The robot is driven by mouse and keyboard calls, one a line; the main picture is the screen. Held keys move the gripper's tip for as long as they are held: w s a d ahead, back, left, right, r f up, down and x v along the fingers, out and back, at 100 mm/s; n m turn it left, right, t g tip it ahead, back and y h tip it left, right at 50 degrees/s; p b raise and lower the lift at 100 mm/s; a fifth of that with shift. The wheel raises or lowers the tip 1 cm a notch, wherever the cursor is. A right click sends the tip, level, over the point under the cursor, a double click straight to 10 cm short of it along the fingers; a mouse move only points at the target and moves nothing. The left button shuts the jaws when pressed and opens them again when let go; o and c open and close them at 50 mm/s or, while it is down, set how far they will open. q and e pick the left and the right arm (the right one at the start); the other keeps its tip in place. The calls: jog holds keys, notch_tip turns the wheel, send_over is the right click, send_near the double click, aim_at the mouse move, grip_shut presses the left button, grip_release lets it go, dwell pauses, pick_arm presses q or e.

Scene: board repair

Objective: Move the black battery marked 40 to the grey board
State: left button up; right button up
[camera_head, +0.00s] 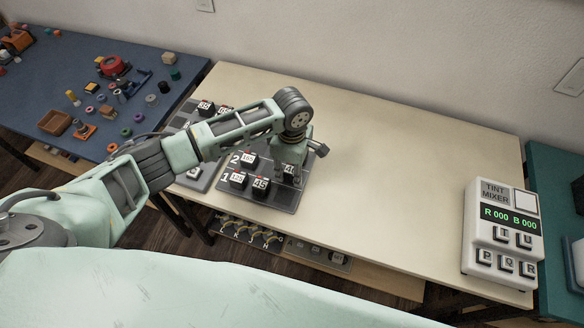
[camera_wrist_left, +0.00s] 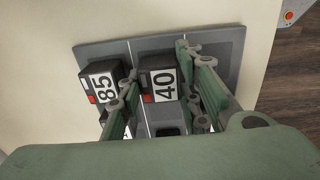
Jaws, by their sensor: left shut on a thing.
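The black battery marked 40 shows in the left wrist view (camera_wrist_left: 160,84), with a white label and a small red mark, between the two green fingers. My left gripper (camera_head: 289,172) is shut on it, low over the dark grey board (camera_head: 283,197) with row numbers 1 and 2. In the head view the gripper partly covers the battery (camera_head: 289,169). I cannot tell whether the battery touches the board. Another battery marked 85 (camera_wrist_left: 104,87) stands beside it in the wrist view. My right gripper is not in view.
Other labelled batteries stand on the dark board, including one marked 45 (camera_head: 261,184). My arm partly hides another board (camera_head: 192,182) at left. A tint mixer (camera_head: 488,262) stands at right. The table (camera_head: 390,170) between is clear. A blue table (camera_head: 165,62) holds small parts.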

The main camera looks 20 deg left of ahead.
aim_at(292, 169)
pick_arm(q)
jog(key=shift+f, duration=0.35)
jog(key=o, duration=1.3)
notch_tip(292, 169, up, 12)
